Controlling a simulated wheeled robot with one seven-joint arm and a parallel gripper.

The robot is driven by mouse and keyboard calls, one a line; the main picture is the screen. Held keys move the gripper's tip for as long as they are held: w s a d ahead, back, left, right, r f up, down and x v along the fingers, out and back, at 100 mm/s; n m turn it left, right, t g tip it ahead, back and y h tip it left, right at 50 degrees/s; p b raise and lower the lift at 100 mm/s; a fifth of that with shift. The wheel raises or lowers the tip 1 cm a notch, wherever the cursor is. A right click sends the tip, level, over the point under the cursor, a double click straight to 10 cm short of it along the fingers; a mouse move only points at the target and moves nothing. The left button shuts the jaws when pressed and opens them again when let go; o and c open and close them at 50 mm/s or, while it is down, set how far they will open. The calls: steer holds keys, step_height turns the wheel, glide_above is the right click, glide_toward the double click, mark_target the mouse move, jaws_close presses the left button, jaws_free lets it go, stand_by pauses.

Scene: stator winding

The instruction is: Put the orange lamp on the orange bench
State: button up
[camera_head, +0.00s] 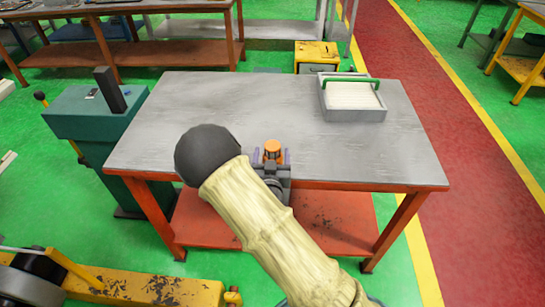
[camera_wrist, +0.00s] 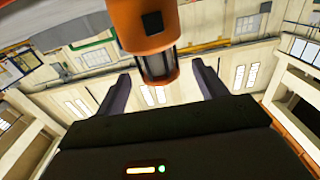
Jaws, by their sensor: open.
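The orange bench (camera_head: 395,160) has a grey top and orange legs and lower shelf. The orange lamp (camera_head: 272,147) shows at the near edge of the bench top, just beyond my gripper (camera_head: 272,156). My gripper (camera_wrist: 160,78) is open, with one finger on each side of the lamp and visible gaps between. The lamp's base is hidden or cut off, so I cannot tell whether it rests on the bench.
A grey tray (camera_head: 357,114) with a green handle sits at the bench's back right. A green machine (camera_head: 85,115) stands close on the left, and a yellow box (camera_head: 316,53) is behind. Most of the bench top is clear. A red walkway (camera_head: 430,120) runs on the right.

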mark_target(272, 143)
steer(key=shift+w, duration=0.1)
steer(key=w+p, duration=0.1)
steer(key=w, duration=0.4)
steer(key=shift+w+d+f+p, duration=0.1)
steer(key=shift+f+p, duration=0.05)
steer(key=shift+p, duration=0.25)
steer(key=c, duration=1.3)
